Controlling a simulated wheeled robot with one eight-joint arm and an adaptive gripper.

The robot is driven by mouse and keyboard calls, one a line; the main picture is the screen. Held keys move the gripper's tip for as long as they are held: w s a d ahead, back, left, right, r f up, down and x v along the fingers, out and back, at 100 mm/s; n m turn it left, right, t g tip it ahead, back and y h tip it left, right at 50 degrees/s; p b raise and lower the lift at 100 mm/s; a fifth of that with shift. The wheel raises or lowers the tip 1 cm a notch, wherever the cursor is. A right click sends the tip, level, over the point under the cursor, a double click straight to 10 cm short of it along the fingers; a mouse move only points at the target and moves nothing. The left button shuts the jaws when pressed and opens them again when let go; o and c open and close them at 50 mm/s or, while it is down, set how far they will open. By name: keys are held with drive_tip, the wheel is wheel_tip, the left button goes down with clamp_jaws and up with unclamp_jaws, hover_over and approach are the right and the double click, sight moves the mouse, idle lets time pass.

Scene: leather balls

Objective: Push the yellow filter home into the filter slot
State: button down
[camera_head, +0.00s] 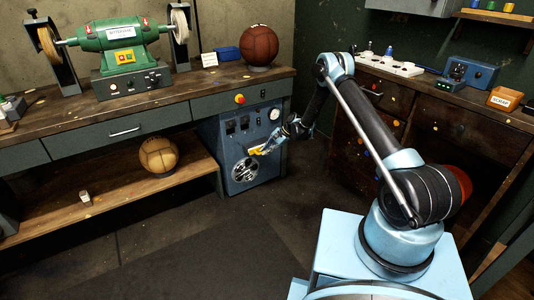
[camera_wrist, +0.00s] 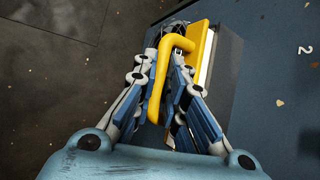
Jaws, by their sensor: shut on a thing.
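The yellow filter (camera_wrist: 199,42) has a yellow face plate with a bent yellow handle (camera_wrist: 160,75) and a pale edge. In the head view it is a small yellow patch (camera_head: 256,151) at the front of the blue-grey machine (camera_head: 237,184). My gripper (camera_wrist: 167,62) is shut on the handle; its fingers lie on both sides of it. In the head view my gripper (camera_head: 268,147) is at the machine's front, above the round vent. The filter slot is hidden behind the filter and fingers, so I cannot tell how deep the filter sits.
The machine stands under the workbench (camera_head: 190,88), with a red knob (camera_head: 239,99) and a gauge (camera_head: 274,114) above the gripper. A tan leather ball (camera_head: 159,155) lies on the low shelf at left. A drawer cabinet (camera_head: 440,125) stands at right. The floor in front is clear.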

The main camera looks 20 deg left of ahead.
drive_tip(key=shift+w+a, duration=0.1)
drive_tip(key=c, duration=1.6)
unclamp_jaws()
drive_tip(key=shift+o, duration=0.2)
drive_tip(key=v, duration=1.2)
